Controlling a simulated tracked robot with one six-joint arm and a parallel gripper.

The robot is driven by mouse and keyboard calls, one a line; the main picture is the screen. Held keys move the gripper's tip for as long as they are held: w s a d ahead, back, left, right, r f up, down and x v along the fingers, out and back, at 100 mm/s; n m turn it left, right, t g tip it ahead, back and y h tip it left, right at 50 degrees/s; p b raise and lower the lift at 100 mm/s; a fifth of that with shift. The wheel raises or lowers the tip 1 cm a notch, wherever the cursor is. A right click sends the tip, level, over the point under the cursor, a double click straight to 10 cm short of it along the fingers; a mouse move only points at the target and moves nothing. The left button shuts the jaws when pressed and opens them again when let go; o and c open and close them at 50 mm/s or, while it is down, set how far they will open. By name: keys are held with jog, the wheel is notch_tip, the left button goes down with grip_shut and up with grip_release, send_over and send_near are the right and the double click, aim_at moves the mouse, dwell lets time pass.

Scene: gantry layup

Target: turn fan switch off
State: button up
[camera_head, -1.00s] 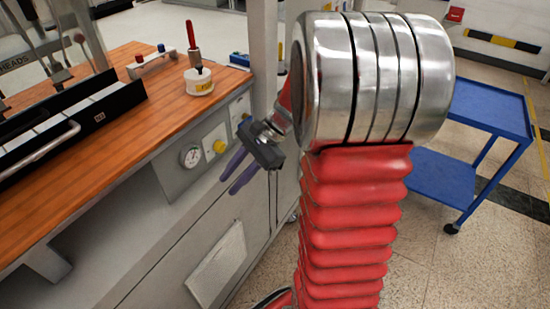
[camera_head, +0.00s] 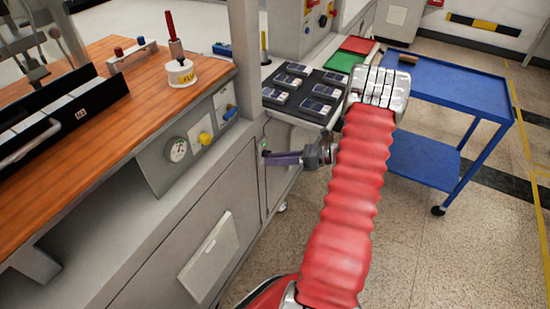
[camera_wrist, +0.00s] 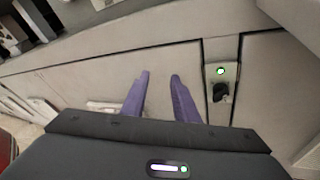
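A narrow metal switch plate (camera_wrist: 232,75) is on the cabinet front in the wrist view. It carries a lit green-white lamp (camera_wrist: 220,71) above a black knob (camera_wrist: 220,91). No label can be read on it. My gripper (camera_wrist: 160,75) has its two purple fingers apart, with nothing between them. The plate is to the right of the fingers in the wrist view, and I see no contact. In the head view my gripper (camera_head: 266,158) points left toward the cabinet front. A small green light (camera_head: 263,145) shows just above the fingertips there.
The cabinet panel has a gauge (camera_head: 177,150), a yellow knob (camera_head: 205,138) and a blue switch (camera_head: 230,112). Wooden worktop (camera_head: 150,98) lies above. A black tray (camera_head: 325,75) of several packs is behind my arm. A blue cart (camera_head: 450,85) stands right, with open floor nearby.

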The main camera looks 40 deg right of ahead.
jog(key=s+d+f+m+t+h, duration=0.4)
jog(key=d+f+m, duration=0.4)
jog(key=d, duration=0.3)
jog(key=shift+s+f+t+h, duration=0.3)
jog(key=shift+s+f+t, duration=0.4)
jog(key=shift+s, duration=0.15)
jog(key=shift+w+a, duration=0.15)
jog(key=x, duration=1.3)
jog(key=shift+w+a, duration=0.15)
jog(key=shift+w, duration=0.1)
